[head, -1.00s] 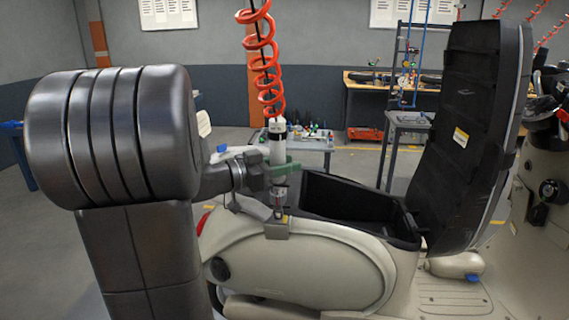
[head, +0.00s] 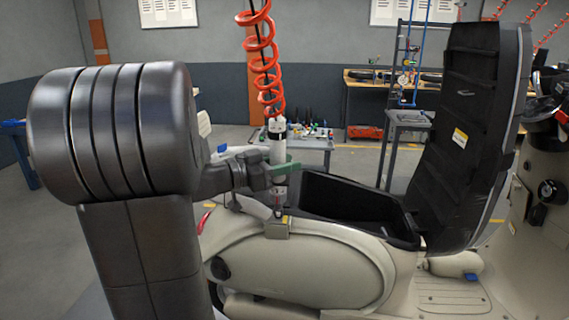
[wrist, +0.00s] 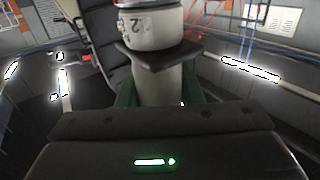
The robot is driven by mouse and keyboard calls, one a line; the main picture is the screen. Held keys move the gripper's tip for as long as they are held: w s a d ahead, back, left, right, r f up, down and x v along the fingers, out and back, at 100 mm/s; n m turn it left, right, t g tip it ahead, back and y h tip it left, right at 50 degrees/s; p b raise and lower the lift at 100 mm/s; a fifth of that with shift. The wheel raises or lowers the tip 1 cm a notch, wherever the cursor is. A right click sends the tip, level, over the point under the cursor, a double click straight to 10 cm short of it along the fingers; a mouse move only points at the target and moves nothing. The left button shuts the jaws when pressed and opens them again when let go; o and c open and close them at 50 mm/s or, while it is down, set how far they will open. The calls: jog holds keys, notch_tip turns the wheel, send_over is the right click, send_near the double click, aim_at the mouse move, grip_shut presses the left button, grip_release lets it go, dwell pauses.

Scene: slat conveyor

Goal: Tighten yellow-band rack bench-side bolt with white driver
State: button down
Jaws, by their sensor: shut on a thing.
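The white driver (head: 278,146) stands upright, hanging at the end of a red coiled hose. My gripper (head: 283,168), with green fingers, is shut around the driver's body. In the wrist view the driver (wrist: 152,32) rises between the green fingers (wrist: 160,95). The driver's lower end (head: 279,204) points down at a small grey bracket (head: 277,229) on the scooter's rear. A small yellow mark (head: 285,219) shows on that bracket. The bolt is too small to make out, and I cannot tell whether the bit touches it.
The cream scooter (head: 300,270) has an open black storage bin (head: 345,200) right of the bracket and a raised black seat (head: 465,130). A cart with bottles (head: 305,140) stands behind. The red coiled hose (head: 262,60) hangs above the driver.

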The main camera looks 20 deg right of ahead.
aim_at(285, 137)
jog(key=shift+r+p, duration=0.5)
jog(key=shift+p, duration=0.15)
jog(key=shift+r+p, duration=0.95)
jog(key=shift+r, duration=1.8)
